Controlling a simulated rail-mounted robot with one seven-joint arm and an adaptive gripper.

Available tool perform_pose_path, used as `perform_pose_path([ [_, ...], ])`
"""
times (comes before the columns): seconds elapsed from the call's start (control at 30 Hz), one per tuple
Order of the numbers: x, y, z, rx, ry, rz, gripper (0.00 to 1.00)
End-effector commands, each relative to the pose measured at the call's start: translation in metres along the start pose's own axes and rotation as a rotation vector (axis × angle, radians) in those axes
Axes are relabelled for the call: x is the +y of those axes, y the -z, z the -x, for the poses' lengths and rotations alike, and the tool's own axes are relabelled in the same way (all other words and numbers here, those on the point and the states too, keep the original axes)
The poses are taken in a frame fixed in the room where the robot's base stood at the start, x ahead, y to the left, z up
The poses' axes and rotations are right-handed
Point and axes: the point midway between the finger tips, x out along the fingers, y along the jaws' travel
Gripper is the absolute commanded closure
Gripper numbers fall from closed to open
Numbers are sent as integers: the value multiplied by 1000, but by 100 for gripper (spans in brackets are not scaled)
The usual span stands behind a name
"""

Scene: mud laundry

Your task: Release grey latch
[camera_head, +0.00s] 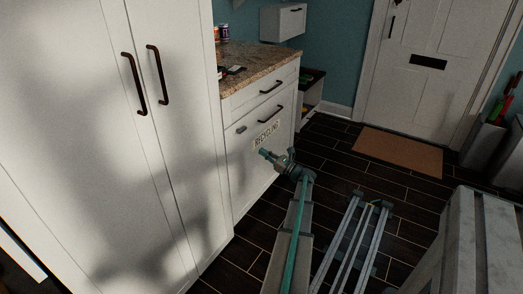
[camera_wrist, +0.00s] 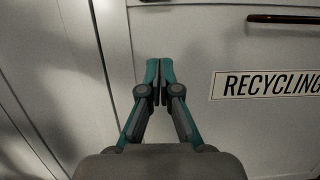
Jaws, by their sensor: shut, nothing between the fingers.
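A small grey latch (camera_head: 241,129) sits on the upper left part of the white recycling front (camera_head: 246,165), left of its dark handle. My gripper (camera_head: 263,153) is below and to the right of the latch in the head view, in front of the panel. In the wrist view my gripper (camera_wrist: 160,67) has its teal fingers together, with nothing between them. They point at the plain panel left of the RECYCLING label (camera_wrist: 266,84). A dark sliver at the top edge of the wrist view may be the latch; I cannot tell. Whether the fingertips touch the panel is unclear.
A dark handle (camera_head: 270,114) is above the label, with a drawer (camera_head: 262,90) and granite counter (camera_head: 252,62) higher up. A tall white cabinet (camera_head: 170,150) stands close on the left. The dark tiled floor is open toward the brown mat (camera_head: 398,150).

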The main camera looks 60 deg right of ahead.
Motion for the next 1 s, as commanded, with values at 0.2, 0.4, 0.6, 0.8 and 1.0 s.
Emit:
perform_pose_path([
  [0.2,0,1,-40,0,-3,0,100],
  [0.4,-1,2,-79,-1,-2,0,100],
  [0.6,1,-23,-90,-1,0,2,100],
  [0.8,0,-36,-93,1,0,1,100],
  [1.0,0,-39,-94,1,0,0,100],
])
